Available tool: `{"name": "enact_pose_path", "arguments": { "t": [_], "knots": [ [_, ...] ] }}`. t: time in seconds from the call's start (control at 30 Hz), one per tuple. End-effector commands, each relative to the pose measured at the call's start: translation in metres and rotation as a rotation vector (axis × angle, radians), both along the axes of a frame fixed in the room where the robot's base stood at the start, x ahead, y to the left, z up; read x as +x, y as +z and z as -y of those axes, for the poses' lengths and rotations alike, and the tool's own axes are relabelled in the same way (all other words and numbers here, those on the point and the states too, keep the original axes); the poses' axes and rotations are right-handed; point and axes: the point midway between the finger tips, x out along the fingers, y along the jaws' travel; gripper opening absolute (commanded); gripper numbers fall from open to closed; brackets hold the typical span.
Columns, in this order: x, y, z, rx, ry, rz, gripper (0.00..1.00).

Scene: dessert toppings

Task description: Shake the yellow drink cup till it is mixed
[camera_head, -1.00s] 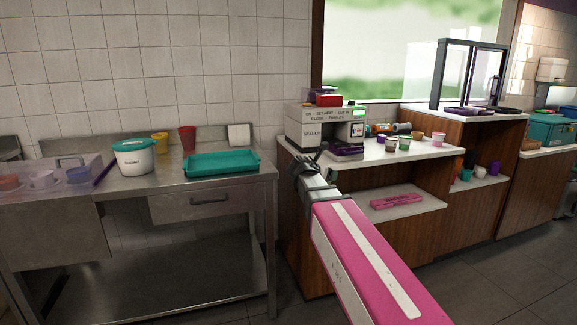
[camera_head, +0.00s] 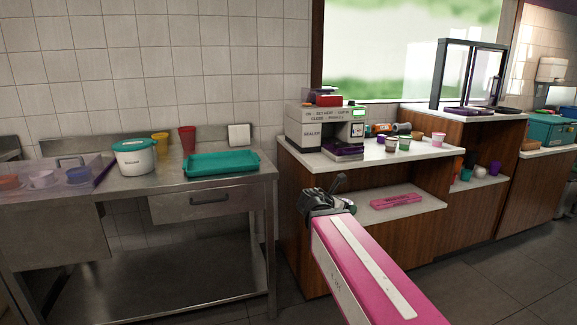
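A yellow cup (camera_head: 160,145) stands upright at the back of the steel table on the left, partly hidden behind a white bucket with a teal lid (camera_head: 134,157). I cannot tell whether it is the drink cup or what it holds. My gripper (camera_head: 340,183) is at the end of my pink arm, in front of the wooden counter and below its white top, far to the right of the yellow cup. Its dark fingers are small and seen from behind, so whether they are open or shut is unclear. No cup shows in them.
A red cup (camera_head: 187,139) and a teal tray (camera_head: 221,163) are on the steel table. A sealer machine (camera_head: 318,128) stands on the counter, with several small cups to its right. A pink case (camera_head: 397,200) lies on the shelf below. Floor between table and counter is clear.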

Motion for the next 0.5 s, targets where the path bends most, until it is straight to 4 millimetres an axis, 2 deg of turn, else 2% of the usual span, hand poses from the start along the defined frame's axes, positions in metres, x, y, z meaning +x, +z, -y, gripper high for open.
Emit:
{"name": "enact_pose_path", "arguments": {
  "t": [0.03,0.13,0.23,0.27,0.4,0.5],
  "knots": [
    [0.0,-0.019,0.0,-0.003,0.0,-0.009,0.44],
    [0.0,-0.046,0.0,-0.003,0.001,-0.008,0.44],
    [0.0,-0.056,0.0,-0.002,0.001,-0.004,0.44],
    [0.0,-0.051,0.0,-0.001,0.0,-0.001,0.44],
    [0.0,-0.01,0.0,0.001,-0.001,0.004,0.44],
    [0.0,0.008,0.0,0.001,0.0,0.002,0.44]
  ]
}}
